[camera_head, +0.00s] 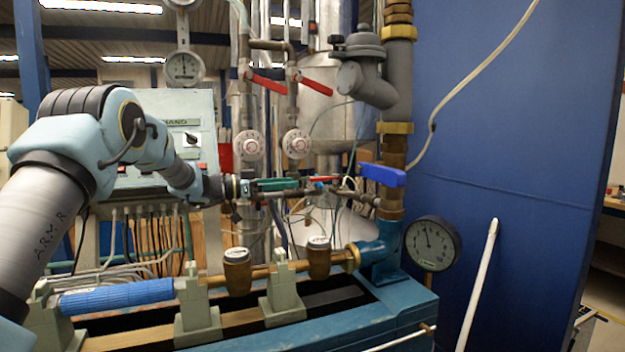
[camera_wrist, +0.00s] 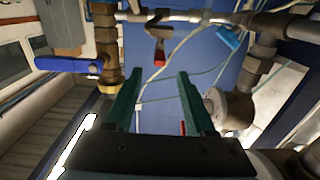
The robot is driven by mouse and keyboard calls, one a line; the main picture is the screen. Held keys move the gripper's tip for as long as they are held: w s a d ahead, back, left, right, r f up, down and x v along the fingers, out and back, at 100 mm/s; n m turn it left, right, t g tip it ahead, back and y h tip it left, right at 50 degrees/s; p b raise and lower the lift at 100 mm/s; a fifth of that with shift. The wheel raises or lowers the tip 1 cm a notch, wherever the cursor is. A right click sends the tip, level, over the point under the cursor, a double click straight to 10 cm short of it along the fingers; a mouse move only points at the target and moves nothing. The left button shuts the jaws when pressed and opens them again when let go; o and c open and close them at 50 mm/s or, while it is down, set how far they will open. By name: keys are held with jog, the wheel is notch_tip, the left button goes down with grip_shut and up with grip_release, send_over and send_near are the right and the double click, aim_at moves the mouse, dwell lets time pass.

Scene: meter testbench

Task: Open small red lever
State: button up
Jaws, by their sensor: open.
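The small red lever (camera_head: 323,180) sits on the thin horizontal pipe in the middle of the head view, just right of my gripper's tips. In the wrist view the small red lever (camera_wrist: 158,56) hangs from the pipe near the top middle, in line with the gap between the fingers and apparently beyond the tips. My gripper (camera_head: 300,183) points right along the pipe, partly overlapping it in the head view. In the wrist view my gripper (camera_wrist: 159,74) shows two green fingers spread apart with nothing between them. I see no clear contact with the lever.
A small light-blue lever (camera_head: 320,187) is close by the red one. A large blue lever (camera_head: 381,175) is to the right on a thick vertical pipe. Two bigger red levers (camera_head: 267,84) (camera_head: 317,88) are above. A pressure gauge (camera_head: 432,243) is at lower right.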

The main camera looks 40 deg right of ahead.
aim_at(328, 179)
jog(key=p+x, duration=0.3)
jog(key=x, duration=0.7)
jog(key=shift+d, duration=0.15)
jog(key=shift+s, duration=0.1)
grip_shut()
dwell(1.0)
